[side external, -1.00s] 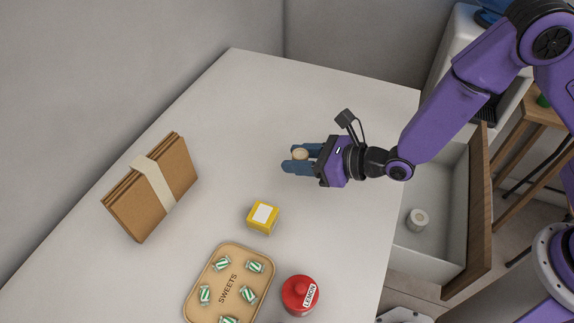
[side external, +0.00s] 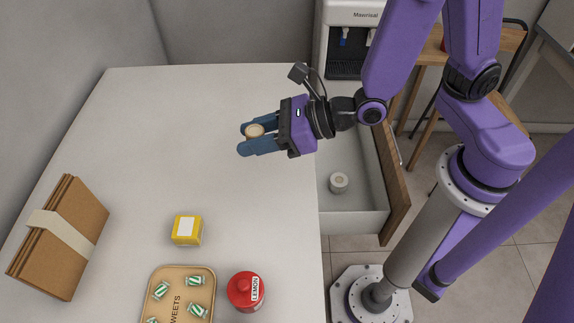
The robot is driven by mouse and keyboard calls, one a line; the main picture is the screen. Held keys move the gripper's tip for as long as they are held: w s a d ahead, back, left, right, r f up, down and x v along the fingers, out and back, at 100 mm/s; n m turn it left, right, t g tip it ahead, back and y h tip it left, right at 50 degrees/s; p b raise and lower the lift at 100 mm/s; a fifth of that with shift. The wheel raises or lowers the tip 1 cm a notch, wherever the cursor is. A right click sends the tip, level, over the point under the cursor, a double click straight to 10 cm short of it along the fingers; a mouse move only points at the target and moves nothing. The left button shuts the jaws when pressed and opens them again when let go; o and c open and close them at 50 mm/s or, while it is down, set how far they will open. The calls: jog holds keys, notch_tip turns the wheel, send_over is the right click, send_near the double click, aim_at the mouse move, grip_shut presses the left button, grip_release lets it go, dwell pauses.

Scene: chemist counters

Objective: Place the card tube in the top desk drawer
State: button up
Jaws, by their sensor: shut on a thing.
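My gripper (side external: 250,141) is shut on a small tan round thing, which looks like the card tube (side external: 255,131) seen from its end. The tube is upright between the blue fingers, over the white desk top (side external: 220,105); how high above it I cannot tell. The desk drawer (side external: 395,190) stands open at the desk's right side, with a wooden front and pale inside. It is to the right of my gripper, partly hidden by my arm. A white roll (side external: 339,183) lies inside it.
A yellow box (side external: 187,230), a tan sweets tray (side external: 211,285) and a red lemon tin (side external: 245,291) stand on the desk's near part. A water dispenser (side external: 345,40) is behind the drawer. The desk's far part is clear.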

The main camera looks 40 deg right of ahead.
notch_tip(320, 180, up, 2)
jog(key=w+d+m+t+h, duration=0.2)
jog(key=w+d+m+h, duration=0.15)
jog(key=w+d, duration=0.4)
jog(key=m+h, duration=1.2)
jog(key=h, duration=0.1)
send_over(326, 145)
notch_tip(326, 145, down, 31)
jog(key=shift+g, duration=0.3)
jog(key=shift+s+f, duration=0.1)
jog(key=shift+f, duration=5.15)
jog(key=shift+f, duration=0.15)
